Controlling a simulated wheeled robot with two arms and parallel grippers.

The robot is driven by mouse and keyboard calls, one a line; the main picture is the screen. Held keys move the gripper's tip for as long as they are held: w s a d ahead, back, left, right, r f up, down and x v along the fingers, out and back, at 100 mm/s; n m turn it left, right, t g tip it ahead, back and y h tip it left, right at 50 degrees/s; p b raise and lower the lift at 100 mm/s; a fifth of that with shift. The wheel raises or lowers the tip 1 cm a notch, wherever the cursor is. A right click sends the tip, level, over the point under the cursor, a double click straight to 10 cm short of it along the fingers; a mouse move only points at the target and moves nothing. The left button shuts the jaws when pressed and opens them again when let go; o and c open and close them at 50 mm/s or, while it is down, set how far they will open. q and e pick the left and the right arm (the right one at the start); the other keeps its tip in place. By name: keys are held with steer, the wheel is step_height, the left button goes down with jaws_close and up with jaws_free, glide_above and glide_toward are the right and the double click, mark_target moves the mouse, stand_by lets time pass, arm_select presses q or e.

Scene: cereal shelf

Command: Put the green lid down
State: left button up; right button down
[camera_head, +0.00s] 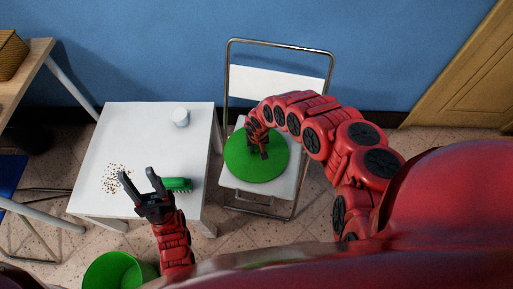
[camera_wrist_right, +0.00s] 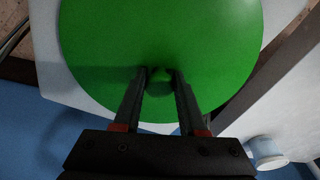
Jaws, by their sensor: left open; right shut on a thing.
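The round green lid (camera_head: 255,168) is over the seat of the white folding chair (camera_head: 279,190) in the head view. I cannot tell whether it touches the seat. My right gripper (camera_head: 258,148) is above the lid's middle, shut on its small knob. The right wrist view shows the fingers (camera_wrist_right: 160,75) on either side of the green knob, with the lid (camera_wrist_right: 160,35) filling the upper middle. My left gripper (camera_head: 137,180) is open and empty over the front part of the white table (camera_head: 95,150).
A green brush (camera_head: 178,184) lies on the table beside my left gripper. Small crumbs (camera_head: 113,178) are scattered there, and a white cup (camera_head: 180,117) stands at the back right. A green bin (camera_head: 120,272) is below the table's front edge. A wooden desk (camera_head: 35,55) is at left.

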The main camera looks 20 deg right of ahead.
steer(key=shift+c, duration=2.3)
jaws_free()
